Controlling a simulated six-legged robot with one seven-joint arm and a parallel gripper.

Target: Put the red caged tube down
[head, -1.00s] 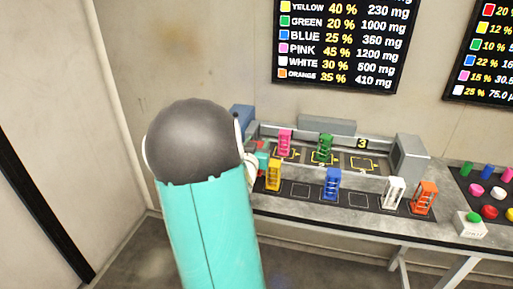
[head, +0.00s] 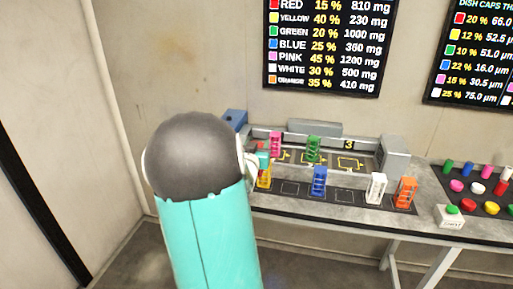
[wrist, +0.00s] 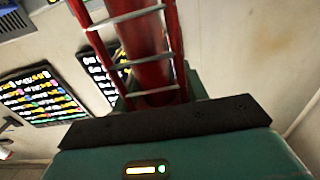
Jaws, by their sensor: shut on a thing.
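The red caged tube (wrist: 150,55) fills the top middle of the wrist view. It has a red tube inside red side rails with pale metal rungs, and its far end is cut off by the picture edge. My gripper (wrist: 160,105) is shut on it. In the head view my gripper is mostly hidden behind my arm. A small piece of red (head: 263,146) shows there beside the arm, near the yellow caged tube (head: 264,176). I cannot tell how high the tube is above the bench.
On the bench (head: 290,210), pink (head: 275,143) and green (head: 313,149) caged tubes stand in the back tray. Blue (head: 319,181), white (head: 376,188) and orange (head: 406,193) ones stand on the dark front strip, with empty marked squares between. A grey block (head: 395,154) stands right.

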